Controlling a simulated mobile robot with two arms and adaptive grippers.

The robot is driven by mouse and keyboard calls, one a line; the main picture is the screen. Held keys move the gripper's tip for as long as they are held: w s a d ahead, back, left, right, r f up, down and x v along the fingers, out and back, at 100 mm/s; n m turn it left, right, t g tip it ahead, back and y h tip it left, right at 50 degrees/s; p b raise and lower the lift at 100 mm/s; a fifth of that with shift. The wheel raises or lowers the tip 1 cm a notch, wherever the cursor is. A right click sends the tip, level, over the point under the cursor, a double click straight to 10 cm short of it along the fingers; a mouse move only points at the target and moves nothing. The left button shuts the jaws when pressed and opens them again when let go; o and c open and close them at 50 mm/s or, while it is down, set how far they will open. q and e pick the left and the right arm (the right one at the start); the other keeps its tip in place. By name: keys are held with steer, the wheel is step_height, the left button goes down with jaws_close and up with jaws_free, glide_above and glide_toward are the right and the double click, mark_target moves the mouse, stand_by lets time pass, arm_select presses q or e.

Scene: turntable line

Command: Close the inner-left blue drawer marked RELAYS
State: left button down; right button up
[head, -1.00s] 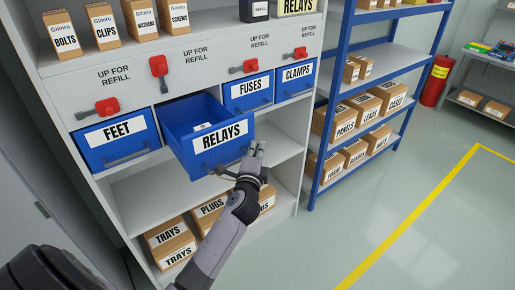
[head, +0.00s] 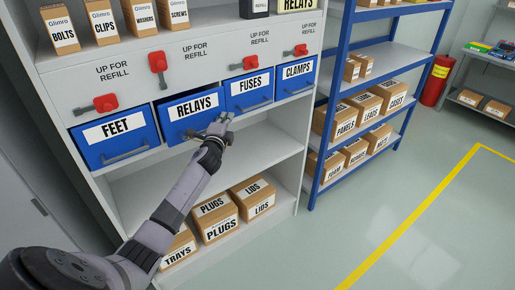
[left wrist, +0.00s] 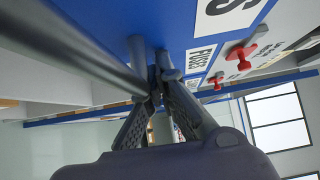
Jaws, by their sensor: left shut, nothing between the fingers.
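The blue RELAYS drawer (head: 188,124) sits in the shelf unit between the FEET and FUSES drawers. In the left wrist view the fingertips (left wrist: 155,78) are against or very close to the blue front, and the end of the RELAYS label (left wrist: 225,14) shows. My right gripper is out of view.
The FEET drawer (head: 116,151), FUSES drawer (head: 249,102) and CLAMPS drawer (head: 296,88) are shut. Red latches such as this one (head: 251,63) sit on the panel above. Cartons such as PLUGS (head: 219,230) stand on the bottom shelf. The shelf under the drawers is clear.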

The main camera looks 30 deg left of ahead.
arm_select(q)
steer(key=a, duration=0.1)
steer(key=w+a, duration=0.1)
steer(key=a, duration=0.1)
steer(key=shift+w+a+r+b, duration=0.1)
steer(key=shift+w+b, duration=0.05)
steer(key=shift+b, duration=0.15)
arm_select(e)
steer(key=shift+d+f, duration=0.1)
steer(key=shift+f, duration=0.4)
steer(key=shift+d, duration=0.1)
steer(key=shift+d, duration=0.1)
